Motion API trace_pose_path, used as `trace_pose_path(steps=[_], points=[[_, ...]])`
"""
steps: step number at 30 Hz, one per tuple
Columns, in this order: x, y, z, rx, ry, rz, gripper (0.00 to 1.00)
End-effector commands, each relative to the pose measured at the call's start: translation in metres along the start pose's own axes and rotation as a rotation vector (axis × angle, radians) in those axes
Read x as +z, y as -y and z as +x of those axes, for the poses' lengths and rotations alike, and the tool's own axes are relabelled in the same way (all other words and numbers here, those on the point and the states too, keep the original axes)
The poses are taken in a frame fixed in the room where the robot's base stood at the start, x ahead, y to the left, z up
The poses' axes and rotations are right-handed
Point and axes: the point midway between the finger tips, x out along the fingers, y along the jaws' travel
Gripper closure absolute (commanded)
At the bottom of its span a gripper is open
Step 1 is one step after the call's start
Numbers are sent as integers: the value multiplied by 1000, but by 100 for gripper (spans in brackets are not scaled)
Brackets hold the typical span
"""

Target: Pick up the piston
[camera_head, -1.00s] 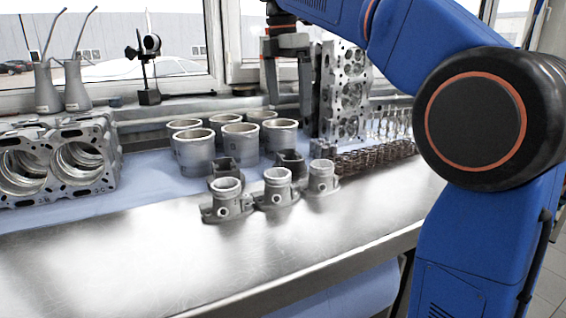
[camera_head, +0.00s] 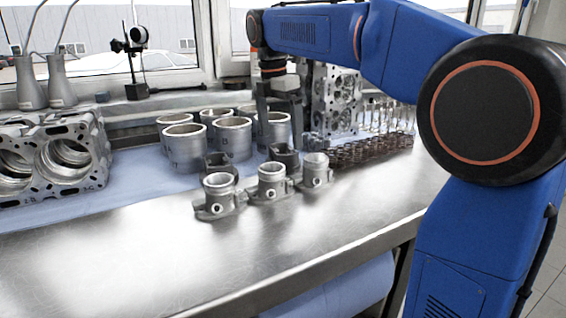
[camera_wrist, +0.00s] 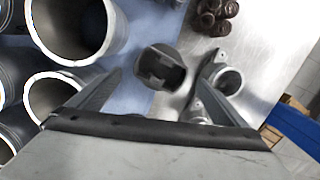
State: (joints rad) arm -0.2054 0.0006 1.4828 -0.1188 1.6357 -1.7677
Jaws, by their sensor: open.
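A dark grey piston (camera_head: 284,157) stands on the bench behind the row of small flanged housings, below my gripper. In the wrist view a piston (camera_wrist: 158,68) shows from above between my fingertips, its hollow interior facing the camera. Another dark piston (camera_head: 220,165) stands further left. My gripper (camera_head: 281,132) points down, open and empty, with its fingers spread above and around the right piston. In the wrist view the fingers (camera_wrist: 166,63) stand apart with a gap on either side of the piston.
Several metal cylinder liners (camera_head: 185,148) stand close by on the left and behind. Flanged housings (camera_head: 271,184) stand in front. Springs (camera_head: 370,150) and an upright cylinder head (camera_head: 333,98) are at the right. An engine block (camera_head: 48,160) is at far left. The bench front (camera_head: 150,255) is clear.

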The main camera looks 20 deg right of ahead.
Motion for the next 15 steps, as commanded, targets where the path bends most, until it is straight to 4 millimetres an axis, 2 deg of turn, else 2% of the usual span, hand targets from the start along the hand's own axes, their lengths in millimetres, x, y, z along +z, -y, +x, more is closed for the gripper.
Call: trace_pose_path(steps=[5, 15], points=[[0, 1, 9, -1, 0, 0, 3], [3, 1, 50, 0, 0, 1, 3]])
